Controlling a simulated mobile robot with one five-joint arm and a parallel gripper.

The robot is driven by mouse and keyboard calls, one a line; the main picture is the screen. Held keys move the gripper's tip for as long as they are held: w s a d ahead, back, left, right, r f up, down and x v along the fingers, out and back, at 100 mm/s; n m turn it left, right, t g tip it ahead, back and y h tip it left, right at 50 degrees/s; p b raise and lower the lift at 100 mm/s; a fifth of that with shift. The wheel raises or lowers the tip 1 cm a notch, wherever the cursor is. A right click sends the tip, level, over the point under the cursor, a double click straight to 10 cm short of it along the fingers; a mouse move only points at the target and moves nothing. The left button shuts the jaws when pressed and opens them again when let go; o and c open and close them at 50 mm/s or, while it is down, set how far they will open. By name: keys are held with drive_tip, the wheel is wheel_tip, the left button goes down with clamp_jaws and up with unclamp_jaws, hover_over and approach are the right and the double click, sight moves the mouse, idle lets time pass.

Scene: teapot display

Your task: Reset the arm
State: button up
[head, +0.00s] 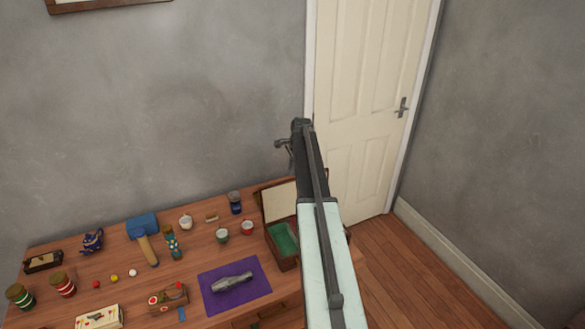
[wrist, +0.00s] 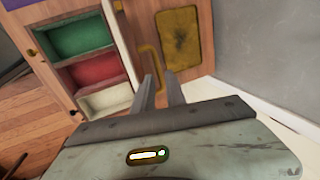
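My arm reaches up and away in the head view, with my gripper (head: 283,146) in the air in front of the grey wall, left of the white door. In the wrist view my gripper's two fingers (wrist: 160,88) stand apart with a gap between them. Nothing shows between them. Behind them is an open wooden case with green (wrist: 82,36), red (wrist: 97,70) and cream (wrist: 108,99) compartments. The case (head: 284,250) stands at the table's right end in the head view, partly hidden by my arm.
The wooden table (head: 215,255) holds a purple mat (head: 214,299) with a grey object (head: 232,282), a blue-headed hammer (head: 143,226), a blue teapot (head: 93,241), cups and jars. A white door (head: 365,90) stands behind my arm. Floor (head: 420,270) at the right is clear.

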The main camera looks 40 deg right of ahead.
drive_tip(key=shift+s+r, duration=0.2)
drive_tip(key=shift+r, duration=0.15)
drive_tip(key=shift+d, duration=0.1)
drive_tip(key=s+a+f+n+g+b, duration=0.1)
drive_tip(key=s+a+f+n+b, duration=0.15)
drive_tip(key=a, duration=0.65)
drive_tip(key=s+a+f+n+y+b, duration=0.15)
drive_tip(key=a+n, duration=0.25)
drive_tip(key=a, duration=0.5)
drive_tip(key=s+a+f+n+g+h+b, duration=0.1)
drive_tip(key=s+a+n, duration=0.15)
drive_tip(key=a, duration=0.75)
drive_tip(key=s+a+f+n+b, duration=0.1)
drive_tip(key=s+a+f+n, duration=0.1)
drive_tip(key=s+a+n, duration=0.4)
drive_tip(key=s+a+f+n+g+b, duration=0.1)
drive_tip(key=s+a+f+n+b, duration=0.1)
drive_tip(key=s+a+n, duration=0.3)
drive_tip(key=s+a, duration=0.4)
drive_tip(key=a, duration=0.6)
drive_tip(key=shift+n, duration=0.4)
drive_tip(key=shift+d, duration=0.1)
